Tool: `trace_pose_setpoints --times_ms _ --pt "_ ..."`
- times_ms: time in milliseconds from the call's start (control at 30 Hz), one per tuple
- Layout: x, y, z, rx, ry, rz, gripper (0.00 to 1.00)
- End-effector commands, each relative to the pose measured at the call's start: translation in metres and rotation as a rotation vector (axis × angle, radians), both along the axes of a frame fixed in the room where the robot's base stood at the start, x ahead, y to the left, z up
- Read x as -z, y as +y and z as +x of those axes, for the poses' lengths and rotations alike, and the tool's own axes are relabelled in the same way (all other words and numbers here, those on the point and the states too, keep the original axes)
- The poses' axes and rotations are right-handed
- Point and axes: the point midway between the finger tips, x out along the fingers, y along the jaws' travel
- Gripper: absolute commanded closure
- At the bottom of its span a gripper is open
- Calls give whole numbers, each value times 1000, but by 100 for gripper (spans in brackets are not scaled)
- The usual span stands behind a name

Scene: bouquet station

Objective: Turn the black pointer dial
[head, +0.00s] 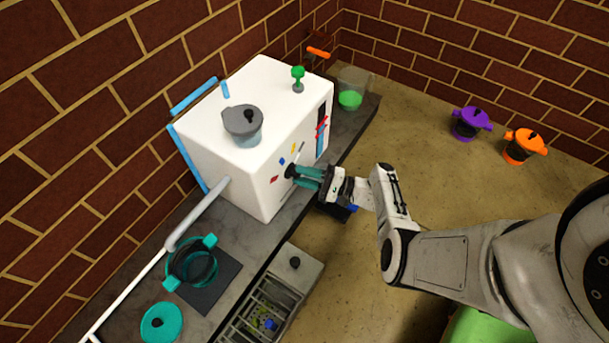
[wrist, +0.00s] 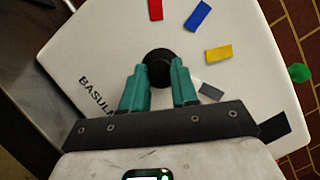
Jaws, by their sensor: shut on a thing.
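The black dial (wrist: 158,68) is on the front face of a white box-shaped machine (head: 250,180), with red, blue, yellow and grey marks around it in the wrist view. In the head view the dial (head: 291,170) is a small dark spot at my fingertips. My gripper (wrist: 158,88) has teal fingers placed either side of the dial and shut on it. My gripper also shows in the head view (head: 299,173), reaching the machine's front from the right. The fingers cover part of the dial, and I cannot tell which way its pointer faces.
A grey pot (head: 243,122) and a small green item (head: 298,76) stand on the machine. A teal pot (head: 190,263) and teal lid (head: 161,322) are on the counter at lower left. Purple (head: 471,123) and orange (head: 523,146) pots stand on the floor at right.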

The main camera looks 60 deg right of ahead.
Motion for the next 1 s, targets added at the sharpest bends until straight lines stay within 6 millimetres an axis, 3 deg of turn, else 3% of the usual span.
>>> trace_pose_setpoints --times_ms 767,800,1000 --pt "2 0 0 4 7 95 100" --pt "2 0 0 4 7 95 68" --pt "1 0 0 2 5 95 48"
